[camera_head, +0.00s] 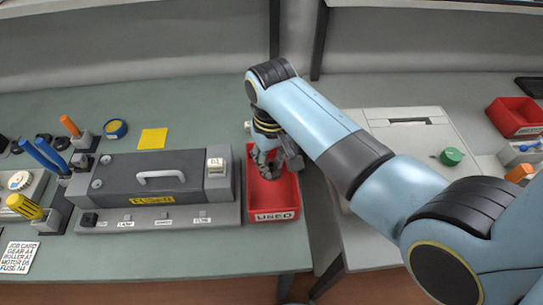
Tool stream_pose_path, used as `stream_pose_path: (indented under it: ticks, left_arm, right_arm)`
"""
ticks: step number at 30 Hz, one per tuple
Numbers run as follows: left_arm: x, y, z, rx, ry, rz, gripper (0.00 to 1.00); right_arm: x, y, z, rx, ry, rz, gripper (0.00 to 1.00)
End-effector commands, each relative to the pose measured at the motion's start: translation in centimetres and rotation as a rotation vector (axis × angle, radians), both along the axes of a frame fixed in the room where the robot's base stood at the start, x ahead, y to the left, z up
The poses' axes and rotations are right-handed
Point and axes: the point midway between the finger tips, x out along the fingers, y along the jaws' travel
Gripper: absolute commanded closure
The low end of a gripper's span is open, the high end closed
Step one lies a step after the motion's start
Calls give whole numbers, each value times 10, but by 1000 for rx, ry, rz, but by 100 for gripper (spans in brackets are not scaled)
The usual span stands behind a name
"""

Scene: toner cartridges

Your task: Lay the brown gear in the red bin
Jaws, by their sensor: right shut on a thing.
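The red bin (275,216), with a label reading USED, stands on the green bench just right of the dark fuser unit. My right gripper (266,172) points down over the back part of this bin, with its fingertips at or within the opening. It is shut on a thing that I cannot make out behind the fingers. I cannot pick out the brown gear anywhere in the open. The bin floor in front of the gripper looks bare. My left gripper is not in view.
The fuser unit (150,182) with a handle stands close left of the bin. Screwdrivers (42,155) stand at the left. A pale machine (411,125) with a green knob (451,156) is right, partly behind my arm. Another red bin (514,117) stands far right.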

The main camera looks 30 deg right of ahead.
Motion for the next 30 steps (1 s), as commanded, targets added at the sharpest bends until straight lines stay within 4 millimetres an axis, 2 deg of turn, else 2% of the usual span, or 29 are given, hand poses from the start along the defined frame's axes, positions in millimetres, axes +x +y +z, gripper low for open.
stream_pose_path:
  ticks: [5, 6, 12, 20, 23, 26, 30]
  left_arm:
    - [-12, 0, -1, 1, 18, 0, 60]
    - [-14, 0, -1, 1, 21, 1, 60]
    - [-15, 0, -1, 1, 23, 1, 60]
    - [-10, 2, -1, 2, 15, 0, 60]
    - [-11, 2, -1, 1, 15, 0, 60]
    - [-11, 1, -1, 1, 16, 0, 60]
    - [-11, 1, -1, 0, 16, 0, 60]
  right_arm:
    - [0, 0, 0, 0, 0, 0, 100]
    - [0, 0, 0, 0, 0, 0, 77]
    - [0, 0, 0, 0, 0, 0, 54]
    - [0, 0, 2, 0, -1, 0, 54]
    - [1, 0, 9, 0, -3, 0, 54]
    - [1, 0, 26, 1, -5, 0, 54]
    - [2, 1, 59, 2, -5, 0, 54]
